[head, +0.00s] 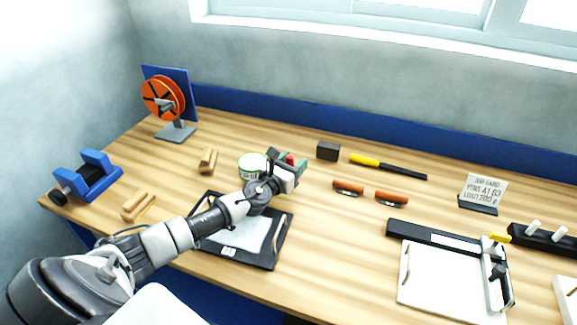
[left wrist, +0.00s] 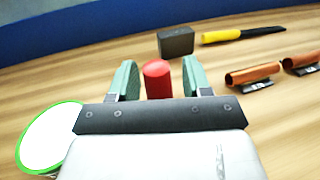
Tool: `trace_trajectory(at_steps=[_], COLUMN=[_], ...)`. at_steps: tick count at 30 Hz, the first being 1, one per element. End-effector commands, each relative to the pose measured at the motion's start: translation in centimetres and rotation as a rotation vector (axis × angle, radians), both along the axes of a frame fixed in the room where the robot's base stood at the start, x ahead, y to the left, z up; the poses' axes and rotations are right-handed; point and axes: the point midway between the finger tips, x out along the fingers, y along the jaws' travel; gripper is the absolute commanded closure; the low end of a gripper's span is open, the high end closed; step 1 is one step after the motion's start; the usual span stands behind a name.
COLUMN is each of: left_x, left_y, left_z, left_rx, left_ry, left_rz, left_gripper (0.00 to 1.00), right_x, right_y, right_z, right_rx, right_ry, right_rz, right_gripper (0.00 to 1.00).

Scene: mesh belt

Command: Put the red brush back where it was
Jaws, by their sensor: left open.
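A red, round-topped upright piece (left wrist: 157,79), seemingly the red brush, stands between the two green fingertips of my left gripper (left wrist: 158,80) in the left wrist view. Gaps show on both sides of it, and its lower part is hidden behind the gripper body. In the head view my left gripper (head: 291,165) is over the table beyond the black-framed board, and only a bit of the red piece (head: 290,158) shows. The gripper is open. My right gripper is not in view.
A green-rimmed white tub (head: 252,163) is close left of the gripper. A dark block (head: 327,151) and a yellow-handled tool (head: 365,160) lie behind. Two orange-brown handled pieces (head: 348,187) (head: 391,197) lie to the right. The wooden table (head: 330,240) is clear in the middle front.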

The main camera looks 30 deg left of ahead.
Motion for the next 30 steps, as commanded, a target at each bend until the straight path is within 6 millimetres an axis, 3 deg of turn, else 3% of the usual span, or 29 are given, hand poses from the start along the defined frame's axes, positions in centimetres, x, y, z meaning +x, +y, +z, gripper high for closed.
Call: trace_trajectory(at_steps=[5,18,24,30], left_x=[-1.6,-9.9,-11.6,-12.0], left_y=[0.1,0.2,0.3,0.3], left_z=[0.0,-0.2,-0.1,0.1], left_rx=[0.002,0.001,0.001,0.001], left_ry=[0.002,0.003,0.001,-0.001], left_rz=[-0.001,-0.001,-0.001,0.0], left_gripper=[0.51,0.51,0.51,0.51], right_x=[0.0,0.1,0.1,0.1], right_y=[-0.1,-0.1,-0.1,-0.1], right_z=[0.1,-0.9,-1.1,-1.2], right_rx=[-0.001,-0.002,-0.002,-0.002], right_ry=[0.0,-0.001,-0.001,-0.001], right_rz=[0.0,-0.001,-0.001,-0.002], right_gripper=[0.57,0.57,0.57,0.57])
